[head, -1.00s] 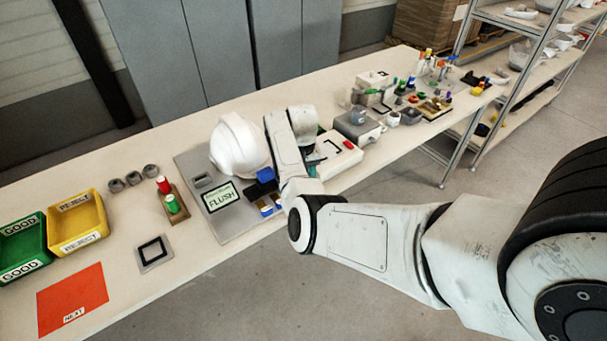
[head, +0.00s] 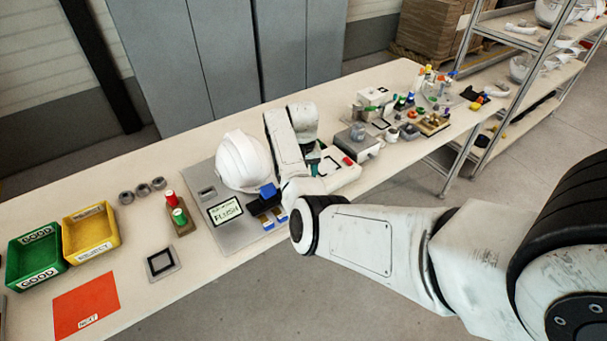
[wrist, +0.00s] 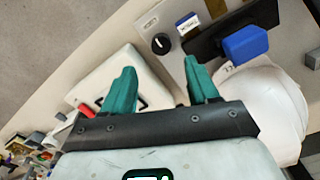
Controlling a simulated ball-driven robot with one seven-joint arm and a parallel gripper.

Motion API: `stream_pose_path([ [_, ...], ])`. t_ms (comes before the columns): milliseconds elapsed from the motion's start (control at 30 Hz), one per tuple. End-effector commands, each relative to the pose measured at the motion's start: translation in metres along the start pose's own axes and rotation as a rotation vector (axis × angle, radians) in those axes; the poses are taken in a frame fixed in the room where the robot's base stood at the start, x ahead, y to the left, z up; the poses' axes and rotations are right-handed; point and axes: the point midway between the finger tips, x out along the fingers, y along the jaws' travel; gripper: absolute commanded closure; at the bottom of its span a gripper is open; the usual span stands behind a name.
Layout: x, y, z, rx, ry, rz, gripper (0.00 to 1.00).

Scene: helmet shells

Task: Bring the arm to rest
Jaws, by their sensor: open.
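My gripper shows in the wrist view (wrist: 160,90) with its two teal fingers apart and nothing between them. Below the fingers lie the bench top and the edge of a grey plate. In the head view my arm reaches over the bench, and the gripper is mostly hidden behind my own arm links. A white helmet shell (head: 243,160) sits on the grey plate (head: 236,238), left of my arm. The helmet also shows at the right of the wrist view (wrist: 272,105), apart from the fingers.
A blue block (head: 267,191) and a FLUSH display (head: 225,211) are near the helmet. A white box (head: 342,178) stands right of my arm. Green (head: 22,262) and yellow (head: 88,236) trays and an orange NEXT mat (head: 88,303) lie left. A shelf rack (head: 505,80) stands right.

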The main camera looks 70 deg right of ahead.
Motion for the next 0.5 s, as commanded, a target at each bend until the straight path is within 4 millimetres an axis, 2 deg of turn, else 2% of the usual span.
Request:
stream_pose_path([
  [500, 0.0055, 0.0006, 0.0045, -0.006, 0.001, 0.007, 0.41],
])
